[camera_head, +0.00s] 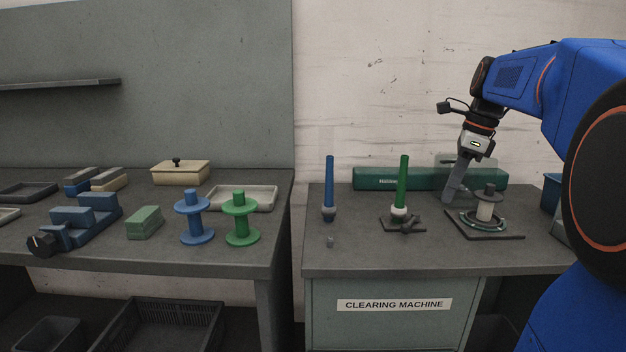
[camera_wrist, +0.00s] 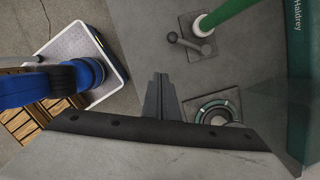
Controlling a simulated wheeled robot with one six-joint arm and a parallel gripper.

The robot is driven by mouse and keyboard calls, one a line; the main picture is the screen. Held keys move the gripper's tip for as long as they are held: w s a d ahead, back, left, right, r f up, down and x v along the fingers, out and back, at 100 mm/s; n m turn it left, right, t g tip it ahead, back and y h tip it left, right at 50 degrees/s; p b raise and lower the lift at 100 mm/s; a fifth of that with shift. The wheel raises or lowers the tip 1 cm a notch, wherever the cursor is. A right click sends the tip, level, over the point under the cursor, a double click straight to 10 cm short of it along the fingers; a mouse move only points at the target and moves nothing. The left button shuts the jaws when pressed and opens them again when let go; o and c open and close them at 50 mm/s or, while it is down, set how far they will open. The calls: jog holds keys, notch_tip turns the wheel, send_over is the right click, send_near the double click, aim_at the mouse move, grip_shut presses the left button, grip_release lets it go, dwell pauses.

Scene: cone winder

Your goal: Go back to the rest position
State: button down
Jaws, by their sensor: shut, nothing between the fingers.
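My gripper (camera_head: 452,196) is shut and empty. It points down above the right-hand table, just behind and left of the dark spool with a pale core (camera_head: 484,210), which stands on a square plate with a green-and-grey ring. In the wrist view the closed fingers (camera_wrist: 160,82) show in the middle, with the ringed plate (camera_wrist: 217,109) to their right, partly hidden by a dark bar. A green rod (camera_head: 402,182) stands upright on a base with a lever, left of my gripper; it also shows in the wrist view (camera_wrist: 226,12).
A blue rod (camera_head: 329,184) stands farther left, with a small grey piece (camera_head: 330,242) before it. A long green box (camera_head: 385,178) lies behind. The left table holds blue and green spools (camera_head: 241,219), blocks, trays and a lidded box (camera_head: 180,173). A gap separates the tables.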

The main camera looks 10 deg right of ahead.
jog(key=s+a+f+n+t+h, duration=0.2)
jog(key=s+a+f+n+t, duration=0.1)
jog(key=s+a+f+n, duration=1.5)
notch_tip(320, 180, down, 3)
jog(key=a+n, duration=0.1)
jog(key=n, duration=0.7)
jog(key=shift+s+a, duration=0.15)
jog(key=shift+s, duration=0.15)
jog(key=shift+r, duration=0.2)
